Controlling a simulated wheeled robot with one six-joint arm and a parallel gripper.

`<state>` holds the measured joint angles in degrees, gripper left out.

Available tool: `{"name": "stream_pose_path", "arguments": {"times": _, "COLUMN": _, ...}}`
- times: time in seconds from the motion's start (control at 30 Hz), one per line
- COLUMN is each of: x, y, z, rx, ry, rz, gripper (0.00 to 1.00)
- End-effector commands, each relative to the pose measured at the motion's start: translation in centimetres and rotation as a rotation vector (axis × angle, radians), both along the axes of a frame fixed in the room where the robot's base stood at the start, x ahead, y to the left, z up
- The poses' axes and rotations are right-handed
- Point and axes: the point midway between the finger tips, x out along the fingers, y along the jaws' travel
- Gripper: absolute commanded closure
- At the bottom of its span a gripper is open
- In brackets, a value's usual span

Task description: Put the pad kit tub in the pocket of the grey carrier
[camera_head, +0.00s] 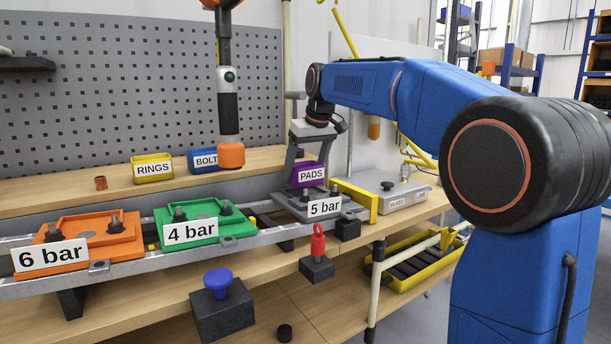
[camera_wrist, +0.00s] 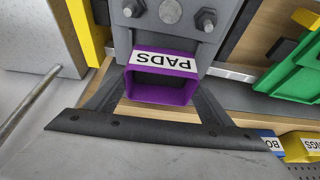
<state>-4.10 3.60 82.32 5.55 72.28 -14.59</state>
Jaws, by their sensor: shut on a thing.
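The pad kit tub is a small purple open box with a PADS label. In the head view the tub (camera_head: 307,176) is between the fingers of my gripper (camera_head: 308,168), which is shut on it. The grey carrier (camera_head: 289,207) with the 5 bar label stands on the rail just below and in front of the tub. In the wrist view the tub (camera_wrist: 160,92) is upright between the two fingers, beside the grey carrier (camera_wrist: 188,40) with its bolts. The pocket is not clearly visible, and I cannot tell whether the tub touches the carrier.
The green 4 bar carrier (camera_head: 198,226) and orange 6 bar carrier (camera_head: 85,243) sit left on the same rail. A yellow RINGS tub (camera_head: 153,170) and blue BOLT tub (camera_head: 203,160) stand on the shelf behind. A yellow bracket (camera_head: 357,199) stands close right of the grey carrier.

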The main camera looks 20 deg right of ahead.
Motion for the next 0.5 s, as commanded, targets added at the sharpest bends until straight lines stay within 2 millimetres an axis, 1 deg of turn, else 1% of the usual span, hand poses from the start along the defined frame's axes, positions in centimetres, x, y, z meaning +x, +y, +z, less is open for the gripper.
{"name": "stream_pose_path", "arguments": {"times": 0.03, "x": 0.0, "y": 0.0, "z": -0.7, "rx": 0.000, "ry": 0.000, "rz": 0.000, "gripper": 0.53}}
{"name": "stream_pose_path", "arguments": {"times": 0.1, "x": 0.0, "y": 0.0, "z": -1.5, "rx": 0.000, "ry": 0.001, "rz": 0.000, "gripper": 0.53}}
{"name": "stream_pose_path", "arguments": {"times": 0.2, "x": 0.0, "y": 0.0, "z": -2.0, "rx": 0.001, "ry": -0.002, "rz": 0.000, "gripper": 0.53}}
{"name": "stream_pose_path", "arguments": {"times": 0.5, "x": 0.0, "y": 0.0, "z": -2.2, "rx": 0.000, "ry": -0.001, "rz": 0.000, "gripper": 0.53}}
